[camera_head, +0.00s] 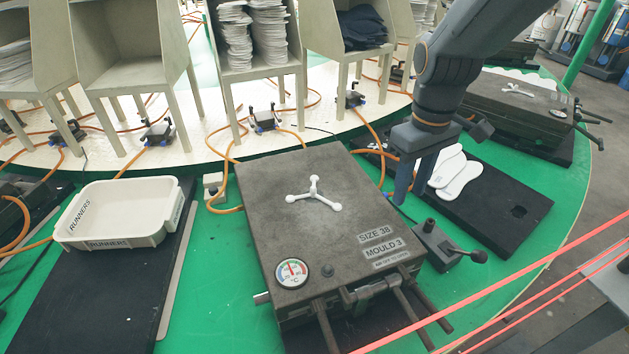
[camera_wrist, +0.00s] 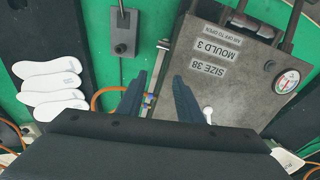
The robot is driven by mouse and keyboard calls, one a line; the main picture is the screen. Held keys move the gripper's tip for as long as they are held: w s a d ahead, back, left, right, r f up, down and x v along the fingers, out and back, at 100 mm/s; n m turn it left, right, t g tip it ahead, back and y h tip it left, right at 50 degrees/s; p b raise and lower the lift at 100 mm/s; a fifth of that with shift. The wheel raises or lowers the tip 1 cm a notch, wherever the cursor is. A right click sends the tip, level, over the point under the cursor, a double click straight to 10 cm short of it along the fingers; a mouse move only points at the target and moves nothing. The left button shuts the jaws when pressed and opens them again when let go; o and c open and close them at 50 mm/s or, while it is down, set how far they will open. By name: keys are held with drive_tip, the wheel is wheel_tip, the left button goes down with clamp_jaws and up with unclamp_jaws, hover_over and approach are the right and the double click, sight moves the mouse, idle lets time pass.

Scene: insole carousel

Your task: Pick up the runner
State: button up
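The white three-armed runner (camera_head: 314,195) lies on top of the dark mould box (camera_head: 290,235) labelled size 38, mould 3. In the wrist view one rounded white end of the runner (camera_wrist: 208,114) shows just right of the right finger; the rest is hidden. My gripper (camera_head: 409,188) is to the right of the mould box, apart from the runner. In the wrist view my gripper (camera_wrist: 158,82) has its two fingers spread with nothing held between them. A white tray (camera_head: 115,243) marked RUNNERS stands at the left.
White insoles (camera_wrist: 52,82) lie on a black board (camera_head: 500,213) right of the mould. A lever block (camera_head: 436,246) sits at the mould's right edge. Another mould (camera_head: 515,105) with a white runner stands at the back right. Orange hoses and beige stands lie behind.

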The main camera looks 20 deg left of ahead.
sight(314, 187)
drive_tip(key=a+r+n+p, duration=0.1)
drive_tip(key=a+n, duration=0.1)
drive_tip(key=a, duration=0.4)
drive_tip(key=s+a+r+n+p, duration=0.1)
drive_tip(key=a+r+n, duration=0.1)
drive_tip(key=a, duration=0.5)
drive_tip(key=a+r+n+p, duration=0.1)
drive_tip(key=a+r+n, duration=0.1)
drive_tip(key=a+n, duration=0.2)
drive_tip(key=shift+s+a+p, duration=0.15)
drive_tip(key=shift+a+p, duration=0.05)
drive_tip(key=shift+a, duration=0.5)
drive_tip(key=shift+s+a+p, duration=0.15)
drive_tip(key=shift+a+p, duration=0.05)
drive_tip(key=shift+a, duration=0.45)
drive_tip(key=shift+s+a+f, duration=0.1)
drive_tip(key=shift+a+f, duration=0.1)
drive_tip(key=shift+a, duration=0.15)
drive_tip(key=shift+f, duration=0.35)
drive_tip(key=f+p, duration=0.1)
drive_tip(key=f, duration=0.1)
drive_tip(key=f+p, duration=0.2)
drive_tip(key=f, duration=0.1)
drive_tip(key=shift+s+d+f, duration=0.15)
drive_tip(key=shift+d+f, duration=0.15)
drive_tip(key=shift+d, duration=0.05)
drive_tip(key=shift+f, duration=0.55)
clamp_jaws()
